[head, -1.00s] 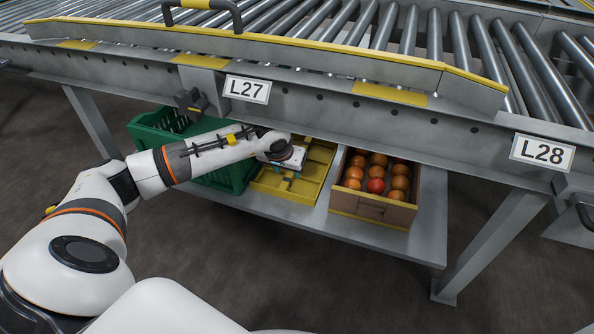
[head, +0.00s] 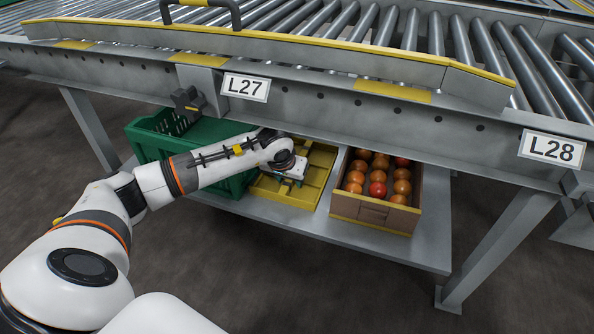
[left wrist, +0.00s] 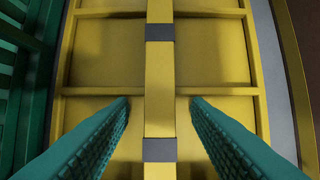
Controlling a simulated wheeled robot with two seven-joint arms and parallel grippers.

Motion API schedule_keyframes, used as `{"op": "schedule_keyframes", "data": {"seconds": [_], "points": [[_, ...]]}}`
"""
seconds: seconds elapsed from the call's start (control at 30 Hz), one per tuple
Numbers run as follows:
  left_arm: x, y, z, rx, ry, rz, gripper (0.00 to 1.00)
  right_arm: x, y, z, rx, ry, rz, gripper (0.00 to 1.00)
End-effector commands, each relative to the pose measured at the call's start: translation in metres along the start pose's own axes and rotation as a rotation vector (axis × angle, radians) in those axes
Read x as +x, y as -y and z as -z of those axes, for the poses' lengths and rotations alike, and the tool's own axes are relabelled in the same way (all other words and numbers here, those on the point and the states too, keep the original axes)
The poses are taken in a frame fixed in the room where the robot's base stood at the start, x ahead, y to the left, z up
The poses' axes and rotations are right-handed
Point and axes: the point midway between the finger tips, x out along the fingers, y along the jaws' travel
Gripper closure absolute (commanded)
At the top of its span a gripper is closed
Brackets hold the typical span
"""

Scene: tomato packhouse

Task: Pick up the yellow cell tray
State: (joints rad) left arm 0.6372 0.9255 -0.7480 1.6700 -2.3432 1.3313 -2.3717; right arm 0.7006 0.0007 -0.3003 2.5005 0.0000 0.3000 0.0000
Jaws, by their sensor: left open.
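The yellow cell tray (head: 315,183) lies on the shelf under the roller conveyor, between a green crate and a box of tomatoes. In the left wrist view the tray (left wrist: 210,55) fills most of the picture, with shallow cells and a raised yellow bar (left wrist: 159,85) with grey bands along its middle. My left gripper (head: 290,180) is over the tray in the head view. In the left wrist view its green ridged fingers (left wrist: 159,100) are open, one on each side of the bar, with nothing between them but the bar. Whether they touch the tray I cannot tell. My right gripper does not show.
The green crate (head: 150,145) stands left of the tray. A box (head: 372,213) of red and orange tomatoes stands close on its right. The conveyor's side beam (head: 330,105) hangs low above the shelf (head: 435,240), whose right end is bare.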

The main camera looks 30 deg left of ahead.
Motion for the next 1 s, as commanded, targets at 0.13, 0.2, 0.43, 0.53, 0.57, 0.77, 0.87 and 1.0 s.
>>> {"op": "schedule_keyframes", "data": {"seconds": [0.13,0.2,0.43,0.53,0.57,0.77,0.87,1.0], "points": [[0.0004,-0.0002,0.0000,-0.001,0.001,0.000,0.56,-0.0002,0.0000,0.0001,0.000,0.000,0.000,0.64],[0.0004,-0.0002,0.0000,-0.001,0.001,0.000,0.56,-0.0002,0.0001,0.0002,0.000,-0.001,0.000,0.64],[0.0004,-0.0002,0.0000,-0.001,0.001,0.000,0.83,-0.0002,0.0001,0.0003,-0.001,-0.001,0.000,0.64],[0.0004,-0.0002,0.0001,-0.001,0.001,0.000,0.99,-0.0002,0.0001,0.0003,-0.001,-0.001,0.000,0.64],[0.0004,-0.0002,0.0001,-0.001,0.001,0.000,1.00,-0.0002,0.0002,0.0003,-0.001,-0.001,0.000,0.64],[0.0003,-0.0002,0.0000,-0.001,0.001,0.000,1.00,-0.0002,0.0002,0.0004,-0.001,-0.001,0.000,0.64],[-0.0005,-0.0001,-0.0003,-0.001,0.001,0.000,1.00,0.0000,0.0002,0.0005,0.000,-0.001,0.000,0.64],[-0.0057,-0.0001,-0.0025,-0.001,0.002,0.001,1.00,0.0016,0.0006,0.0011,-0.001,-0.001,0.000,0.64]]}}
